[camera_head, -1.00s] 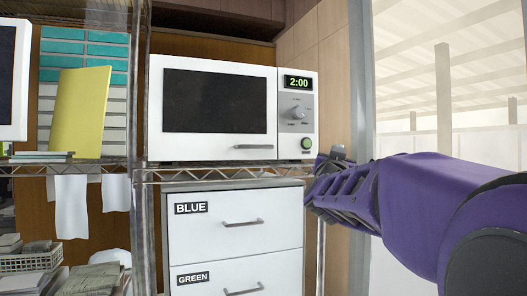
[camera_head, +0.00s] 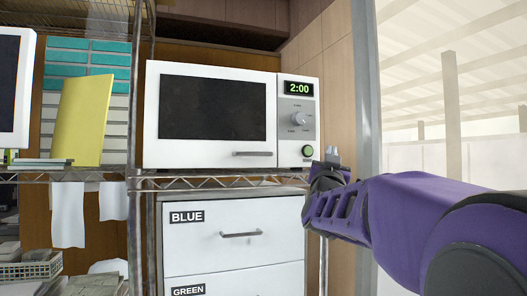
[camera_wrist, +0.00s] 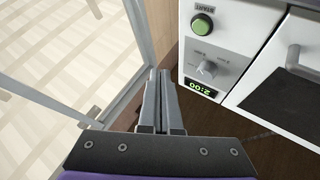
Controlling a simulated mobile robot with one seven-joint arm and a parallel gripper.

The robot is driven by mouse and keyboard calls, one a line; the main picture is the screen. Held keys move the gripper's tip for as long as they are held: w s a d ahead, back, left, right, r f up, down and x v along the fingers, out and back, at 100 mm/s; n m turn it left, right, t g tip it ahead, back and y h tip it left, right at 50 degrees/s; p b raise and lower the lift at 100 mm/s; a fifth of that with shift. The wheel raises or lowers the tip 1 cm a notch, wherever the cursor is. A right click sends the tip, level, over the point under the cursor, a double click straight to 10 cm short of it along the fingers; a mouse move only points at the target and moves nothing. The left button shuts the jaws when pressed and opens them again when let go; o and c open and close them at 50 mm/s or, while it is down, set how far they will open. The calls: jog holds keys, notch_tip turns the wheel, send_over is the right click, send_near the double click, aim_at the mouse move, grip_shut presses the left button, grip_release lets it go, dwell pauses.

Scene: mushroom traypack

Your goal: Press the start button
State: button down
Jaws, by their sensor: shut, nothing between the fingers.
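The white microwave (camera_head: 150,115) stands on a wire shelf, its door shut and its display (camera_head: 299,88) reading 2:00. The green round start button (camera_head: 308,151) is at the bottom of its control panel, below the dial (camera_head: 300,117). In the wrist view the button (camera_wrist: 202,25) is at the upper right, with the dial (camera_wrist: 207,69) below it. My gripper (camera_head: 333,154) is shut and empty, just right of the button in the head view. In the wrist view my gripper (camera_wrist: 160,75) points up, left of the panel and apart from the button.
A metal post (camera_head: 366,110) and a large window stand to the right. Below the shelf (camera_head: 220,183) is a white drawer cabinet (camera_head: 280,247) labelled BLUE and GREEN. A yellow folder (camera_head: 82,115) and papers are on the left.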

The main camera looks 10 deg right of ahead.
jog(key=p, duration=0.3)
send_near(312, 149)
jog(key=w+d+r, duration=0.2)
jog(key=d+r, duration=0.1)
jog(key=shift+w+a+r+p, duration=0.1)
jog(key=shift+w+p, duration=0.25)
jog(key=shift+w, duration=0.35)
jog(key=shift+w, duration=0.15)
dwell(1.1)
jog(key=shift+w, duration=0.3)
jog(key=shift+w+a, duration=0.15)
jog(key=shift+w, duration=0.25)
dwell(0.5)
dwell(0.3)
jog(key=shift+s+b, duration=0.55)
jog(key=shift+s, duration=0.3)
jog(key=shift+d, duration=0.2)
